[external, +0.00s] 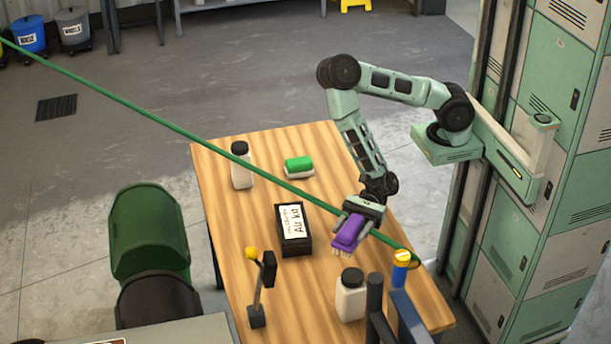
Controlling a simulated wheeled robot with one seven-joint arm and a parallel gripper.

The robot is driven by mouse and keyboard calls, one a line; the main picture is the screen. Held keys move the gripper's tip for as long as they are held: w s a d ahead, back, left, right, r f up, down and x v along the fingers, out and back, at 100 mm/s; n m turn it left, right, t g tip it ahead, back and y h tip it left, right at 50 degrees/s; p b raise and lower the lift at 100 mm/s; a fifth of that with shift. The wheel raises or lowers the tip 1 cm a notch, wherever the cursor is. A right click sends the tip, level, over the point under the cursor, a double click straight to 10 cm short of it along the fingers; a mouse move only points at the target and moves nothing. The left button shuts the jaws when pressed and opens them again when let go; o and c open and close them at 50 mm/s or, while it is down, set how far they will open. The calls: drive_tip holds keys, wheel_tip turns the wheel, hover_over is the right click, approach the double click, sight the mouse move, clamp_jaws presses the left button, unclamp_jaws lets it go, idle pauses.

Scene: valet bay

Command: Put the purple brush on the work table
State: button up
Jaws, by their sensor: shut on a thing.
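My gripper (361,212) is shut on the purple brush (348,231), whose pale bristles point down. The brush is over the right part of the wooden work table (235,285). I cannot tell from this view whether the bristles touch the table top or hang a little above it. The brush is to the right of the black "Air kit" box (294,250) and behind a white bottle with a black cap (350,303).
A green-topped brush or sponge (299,165) and another white bottle (241,172) stand at the table's far end. A lever with a yellow knob (257,290) and a blue can with a yellow top (400,272) are nearer. A green hose (190,135) crosses the view. Lockers (550,150) stand right.

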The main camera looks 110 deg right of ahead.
wheel_tip(320, 180, down, 10)
drive_tip(key=shift+a+r+b, duration=0.1)
drive_tip(key=shift+r+b, duration=0.1)
drive_tip(key=shift+b, duration=0.3)
drive_tip(key=shift+f, duration=0.2)
drive_tip(key=o, duration=1)
drive_tip(key=shift+o, duration=0.2)
drive_tip(key=shift+r, duration=0.15)
